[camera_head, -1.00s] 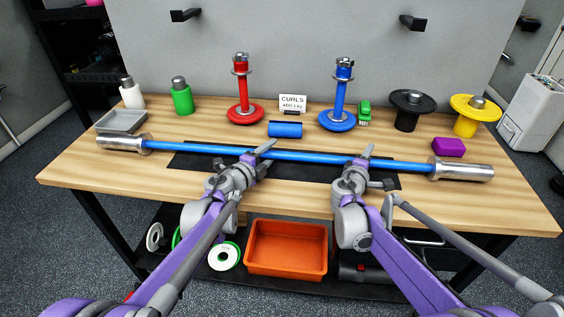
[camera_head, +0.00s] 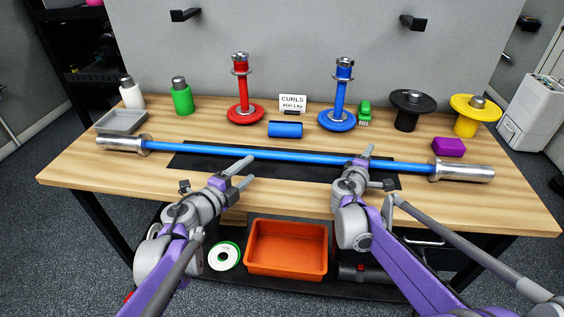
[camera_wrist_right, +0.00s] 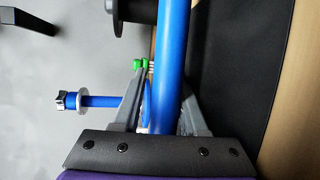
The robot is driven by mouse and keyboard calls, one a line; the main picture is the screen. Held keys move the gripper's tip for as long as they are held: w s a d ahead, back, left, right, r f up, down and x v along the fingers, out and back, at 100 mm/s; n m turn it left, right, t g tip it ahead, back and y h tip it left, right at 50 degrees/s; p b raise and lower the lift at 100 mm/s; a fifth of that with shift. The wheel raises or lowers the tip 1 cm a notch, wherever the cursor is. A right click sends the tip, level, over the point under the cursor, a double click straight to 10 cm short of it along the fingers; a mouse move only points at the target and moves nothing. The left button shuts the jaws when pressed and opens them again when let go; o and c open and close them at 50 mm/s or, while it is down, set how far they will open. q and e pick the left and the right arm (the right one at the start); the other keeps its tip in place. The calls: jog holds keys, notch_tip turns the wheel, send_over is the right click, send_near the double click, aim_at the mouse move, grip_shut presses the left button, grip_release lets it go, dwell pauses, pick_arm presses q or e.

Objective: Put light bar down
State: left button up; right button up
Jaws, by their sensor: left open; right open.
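The light bar (camera_head: 290,155) has a blue shaft and silver ends. It lies across the black mat (camera_head: 215,164) on the wooden table, spanning left to right. My left gripper (camera_head: 241,175) is open and empty, in front of the bar and apart from it. My right gripper (camera_head: 362,164) is open at the bar's right part, with its fingers on either side of the shaft. In the right wrist view the blue shaft (camera_wrist_right: 172,70) runs between the open fingers; contact cannot be told.
Behind the bar stand a red post (camera_head: 242,90), a blue post (camera_head: 340,95), a CURLS sign (camera_head: 292,103) and a blue cylinder (camera_head: 285,129). A grey tray (camera_head: 121,122) is at left, a purple block (camera_head: 449,147) at right. An orange bin (camera_head: 286,248) sits on the lower shelf.

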jog(key=v, duration=1.2)
